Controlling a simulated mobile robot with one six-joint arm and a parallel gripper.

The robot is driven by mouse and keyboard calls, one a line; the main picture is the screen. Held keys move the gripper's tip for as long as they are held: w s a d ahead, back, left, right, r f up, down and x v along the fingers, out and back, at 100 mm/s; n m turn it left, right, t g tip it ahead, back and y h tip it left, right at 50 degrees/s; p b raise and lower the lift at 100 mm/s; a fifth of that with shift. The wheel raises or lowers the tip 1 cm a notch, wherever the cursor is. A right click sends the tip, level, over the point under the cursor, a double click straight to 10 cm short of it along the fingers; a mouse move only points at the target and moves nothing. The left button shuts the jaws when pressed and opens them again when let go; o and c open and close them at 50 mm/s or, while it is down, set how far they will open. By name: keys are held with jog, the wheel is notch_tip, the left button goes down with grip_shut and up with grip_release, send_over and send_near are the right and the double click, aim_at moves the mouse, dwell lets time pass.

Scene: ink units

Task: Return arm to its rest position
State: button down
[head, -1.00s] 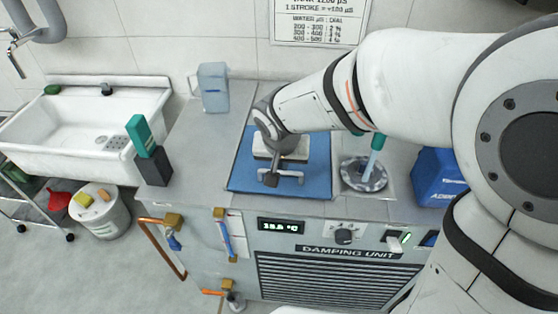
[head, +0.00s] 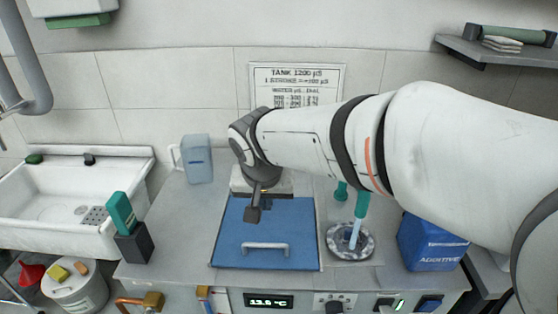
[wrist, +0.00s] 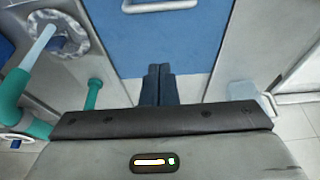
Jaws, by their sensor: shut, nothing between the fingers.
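My gripper (head: 253,214) hangs above the back part of the blue lid (head: 232,245) on the damping unit, apart from the lid's handle. The lid lies flat and shut, with its pale bar handle (head: 265,246) near the front edge. In the wrist view my gripper's fingers (wrist: 160,70) are together and empty, and the handle (wrist: 160,5) shows at the top edge. My arm reaches in from the right across the unit's top.
A clear jug (head: 198,160) stands at the back left. A dark holder with a teal item (head: 121,213) stands at the left. A round basin (head: 350,243) with a teal-handled tool and a blue additive container (head: 428,243) are at the right. A sink (head: 60,205) is far left.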

jog(key=s+d+p, duration=0.1)
jog(key=s+d, duration=0.3)
jog(key=d, duration=0.3)
jog(key=s+d+g+p, duration=0.1)
jog(key=s+d, duration=0.3)
jog(key=d, duration=0.3)
jog(key=s+d+p, duration=0.2)
jog(key=s+d, duration=0.2)
jog(key=d, duration=0.4)
